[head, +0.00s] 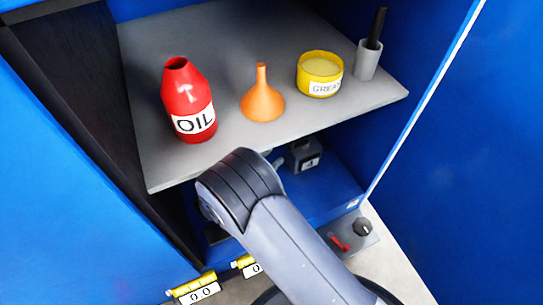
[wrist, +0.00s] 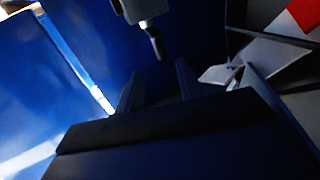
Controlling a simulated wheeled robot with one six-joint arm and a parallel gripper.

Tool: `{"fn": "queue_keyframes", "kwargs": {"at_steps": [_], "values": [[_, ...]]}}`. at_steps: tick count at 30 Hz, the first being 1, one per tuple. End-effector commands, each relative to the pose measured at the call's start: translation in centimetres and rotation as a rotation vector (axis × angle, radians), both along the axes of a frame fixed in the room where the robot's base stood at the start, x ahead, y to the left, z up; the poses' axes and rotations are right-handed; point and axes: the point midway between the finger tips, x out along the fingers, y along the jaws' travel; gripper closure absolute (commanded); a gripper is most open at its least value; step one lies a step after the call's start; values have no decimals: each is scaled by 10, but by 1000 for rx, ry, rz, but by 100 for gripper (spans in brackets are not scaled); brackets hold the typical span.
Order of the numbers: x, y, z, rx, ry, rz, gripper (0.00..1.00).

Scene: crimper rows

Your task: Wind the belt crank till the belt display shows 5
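Under the shelf in the head view is a small dark grey box (head: 304,152) with a white label or display (head: 311,162). Its figure looks like a 4, but it is too small to be sure. In the wrist view a grey housing (wrist: 141,8) shows at the top, with a dark crank handle (wrist: 155,42) sticking down from it. My gripper (wrist: 158,86) is open, its two dark fingers apart, with the handle's tip just beyond and roughly between them. No contact shows. In the head view my own arm hides the gripper and the crank.
The grey shelf (head: 222,150) overhangs the box. It carries a red oil bottle (head: 188,98), orange funnel (head: 262,100), grease tin (head: 320,75) and grey cup (head: 367,60). Blue cabinet walls close in both sides. A plate with a red lever (head: 340,242) and yellow-topped counters (head: 196,290) sit lower.

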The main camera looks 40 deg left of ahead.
Motion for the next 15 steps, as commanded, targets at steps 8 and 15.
{"fn": "queue_keyframes", "kwargs": {"at_steps": [8, 15], "values": [[33, -16, 14, -27, -107, 117, 65], [63, -36, 27, -60, -204, 362, 65]]}}
